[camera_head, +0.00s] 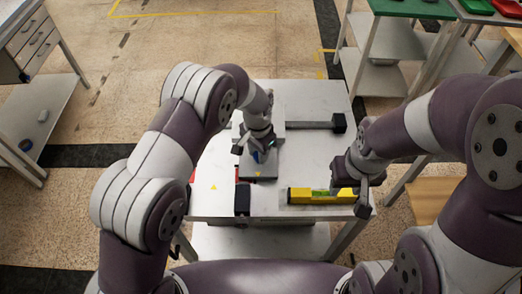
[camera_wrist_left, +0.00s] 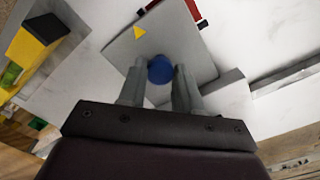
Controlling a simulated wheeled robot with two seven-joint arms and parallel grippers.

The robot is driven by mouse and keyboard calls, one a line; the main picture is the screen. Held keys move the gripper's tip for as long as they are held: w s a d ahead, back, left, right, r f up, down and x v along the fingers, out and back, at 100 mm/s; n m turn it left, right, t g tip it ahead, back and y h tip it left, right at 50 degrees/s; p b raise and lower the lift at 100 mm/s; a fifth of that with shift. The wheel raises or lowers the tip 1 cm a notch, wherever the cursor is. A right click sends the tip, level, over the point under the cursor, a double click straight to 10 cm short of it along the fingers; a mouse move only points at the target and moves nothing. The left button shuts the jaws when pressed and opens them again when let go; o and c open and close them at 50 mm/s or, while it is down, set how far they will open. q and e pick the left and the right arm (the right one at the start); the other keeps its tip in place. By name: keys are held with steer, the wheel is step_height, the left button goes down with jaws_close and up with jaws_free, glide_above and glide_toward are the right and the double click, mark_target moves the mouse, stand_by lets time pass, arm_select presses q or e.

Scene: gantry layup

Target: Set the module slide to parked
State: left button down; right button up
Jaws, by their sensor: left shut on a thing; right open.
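The module slide is a grey plate (camera_head: 262,168) on the white worktable, with a yellow triangle and a round blue knob (camera_head: 258,156). In the left wrist view the blue knob (camera_wrist_left: 160,69) sits between my fingers, over the grey plate (camera_wrist_left: 196,55). My left gripper (camera_head: 257,147) is shut on the knob from above and partly hides it. My right gripper (camera_head: 362,192) is open and empty, by the right end of a yellow spirit level. A rail (camera_head: 308,125) runs right from near the plate to a dark end block (camera_head: 339,123).
The yellow level (camera_head: 300,196) lies at the table's front right. A dark block (camera_head: 242,198) lies at its front middle. A second yellow triangle marks the table (camera_head: 205,203) at left. The table's back area is clear.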

arm_select(q)
steer(key=a+p, duration=0.1)
steer(key=a, duration=1.1)
steer(key=shift+a, duration=0.65)
steer(key=c, duration=0.8)
jaws_free()
step_height(320, 180, up, 13)
steer(key=shift+f+b, duration=0.15)
steer(key=shift+b, duration=0.5)
